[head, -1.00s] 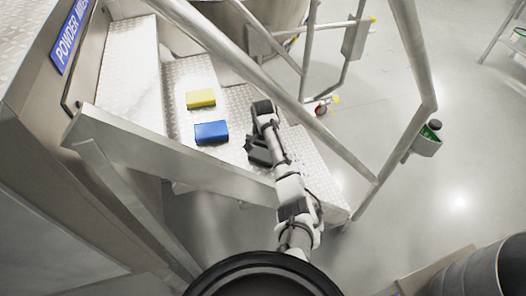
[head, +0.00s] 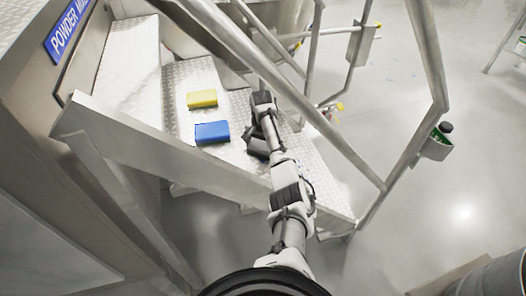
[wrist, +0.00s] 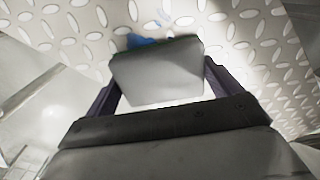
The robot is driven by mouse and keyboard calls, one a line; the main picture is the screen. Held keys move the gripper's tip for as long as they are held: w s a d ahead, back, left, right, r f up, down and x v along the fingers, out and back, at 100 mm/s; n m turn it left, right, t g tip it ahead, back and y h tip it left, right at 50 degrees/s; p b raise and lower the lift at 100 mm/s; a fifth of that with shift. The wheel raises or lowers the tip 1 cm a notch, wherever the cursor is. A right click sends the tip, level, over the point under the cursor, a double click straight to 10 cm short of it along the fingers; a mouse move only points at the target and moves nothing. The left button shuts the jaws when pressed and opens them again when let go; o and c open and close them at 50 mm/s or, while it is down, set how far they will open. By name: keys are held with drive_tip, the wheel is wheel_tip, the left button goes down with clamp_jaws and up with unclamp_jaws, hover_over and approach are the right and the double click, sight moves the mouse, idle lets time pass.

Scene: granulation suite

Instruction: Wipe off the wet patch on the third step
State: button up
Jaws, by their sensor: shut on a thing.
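My gripper (wrist: 158,85) is shut on a grey block (wrist: 157,72), which sits between its two dark fingers in the wrist view. Just beyond the block's far edge, an irregular blue patch (wrist: 143,41) lies on the diamond-plate tread (wrist: 75,20). The block hides part of this patch. In the head view my gripper (head: 257,146) is low over the metal steps, right of the blue block. The patch is hidden there by my arm or too small to see. I cannot tell whether the grey block touches the tread.
A blue block (head: 212,132) and a yellow block (head: 202,98) lie on the steps left of my arm. A metal stringer (head: 170,150) runs along the near side. Handrails (head: 330,133) pass close to my arm on the right. A green-filled holder (head: 436,145) hangs on a rail post.

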sight(265, 162)
drive_tip(key=shift+w+a+f+b, duration=0.15)
drive_tip(key=shift+w+a+b, duration=0.05)
drive_tip(key=shift+w+b, duration=0.5)
drive_tip(key=shift+w+a+f+b, duration=0.2)
drive_tip(key=shift+w+b, duration=0.25)
drive_tip(key=shift+b, duration=0.3)
drive_tip(key=shift+w+a+r, duration=0.1)
drive_tip(key=shift+w+r, duration=0.15)
drive_tip(key=shift+s+r+p, duration=0.1)
drive_tip(key=shift+r+p, duration=0.05)
drive_tip(key=shift+p, duration=0.35)
drive_tip(key=shift+s+p, duration=0.2)
drive_tip(key=shift+p, duration=0.25)
drive_tip(key=p, duration=0.1)
drive_tip(key=s+p, duration=0.1)
drive_tip(key=p, duration=0.1)
drive_tip(key=shift+s+d, duration=0.3)
drive_tip(key=shift+d, duration=0.1)
drive_tip(key=shift+s+d+p, duration=0.25)
drive_tip(key=shift+s+p, duration=0.55)
drive_tip(key=shift+p, duration=0.4)
drive_tip(key=s+p, duration=0.1)
drive_tip(key=p, duration=0.1)
drive_tip(key=s+d+p, duration=0.1)
drive_tip(key=s+p, duration=0.1)
drive_tip(key=p, duration=0.1)
drive_tip(key=shift+s+d+f+p, duration=0.1)
drive_tip(key=shift+s+f+p, duration=0.15)
drive_tip(key=shift+s+p, duration=0.25)
drive_tip(key=shift+r, duration=0.1)
